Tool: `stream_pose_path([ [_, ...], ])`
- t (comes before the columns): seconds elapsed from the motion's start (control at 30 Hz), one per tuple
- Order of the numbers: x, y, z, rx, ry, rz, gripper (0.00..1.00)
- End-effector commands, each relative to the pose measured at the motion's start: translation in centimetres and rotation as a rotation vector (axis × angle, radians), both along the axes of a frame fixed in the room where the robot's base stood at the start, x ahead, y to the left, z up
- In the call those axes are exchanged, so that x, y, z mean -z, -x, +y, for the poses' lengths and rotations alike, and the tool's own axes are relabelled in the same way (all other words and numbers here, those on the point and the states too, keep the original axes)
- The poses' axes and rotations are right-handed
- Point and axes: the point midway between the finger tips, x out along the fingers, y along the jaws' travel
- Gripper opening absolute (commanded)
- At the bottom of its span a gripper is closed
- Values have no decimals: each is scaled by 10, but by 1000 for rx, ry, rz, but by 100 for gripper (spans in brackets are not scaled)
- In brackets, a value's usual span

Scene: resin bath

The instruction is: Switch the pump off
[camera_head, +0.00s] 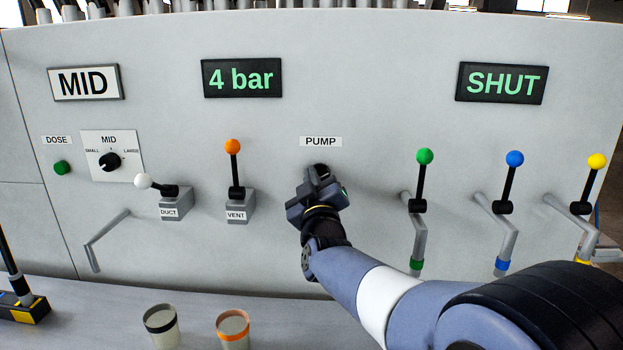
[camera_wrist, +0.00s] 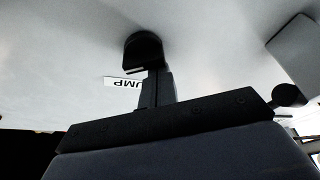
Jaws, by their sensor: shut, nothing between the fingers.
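The PUMP label (camera_head: 321,141) is on the grey panel in the head view, and it shows upside down and partly covered in the wrist view (camera_wrist: 122,83). Just below the label is a dark round pump control (camera_head: 321,168), mostly hidden behind my gripper. In the wrist view a dark rounded part (camera_wrist: 143,48) stands on the panel at my fingertips. My gripper (camera_head: 322,178) is shut, with nothing between its fingers, and its tips are at or very close to the control. I cannot tell whether they touch it, or which way the control is set.
Left of my gripper are the orange-knobbed VENT lever (camera_head: 234,170) and white-knobbed DUCT lever (camera_head: 160,186). Right are green (camera_head: 424,157), blue (camera_head: 514,159) and yellow (camera_head: 597,161) levers above spouts. Displays read "4 bar" (camera_head: 242,78) and "SHUT" (camera_head: 502,82). Two cups (camera_head: 162,325) stand on the ledge.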

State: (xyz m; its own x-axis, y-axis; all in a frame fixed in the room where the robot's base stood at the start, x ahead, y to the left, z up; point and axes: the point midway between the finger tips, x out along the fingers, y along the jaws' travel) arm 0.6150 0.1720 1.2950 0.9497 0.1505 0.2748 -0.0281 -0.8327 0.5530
Motion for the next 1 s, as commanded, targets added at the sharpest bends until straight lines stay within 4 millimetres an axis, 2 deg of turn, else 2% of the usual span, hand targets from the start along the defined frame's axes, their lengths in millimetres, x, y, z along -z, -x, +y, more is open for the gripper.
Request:
stream_pose_path([
  [0.77, 3, 0, 0, 1, 156, 5, 0],
  [1.0, 6, 0, -1, 1, 284, 10, 0],
])
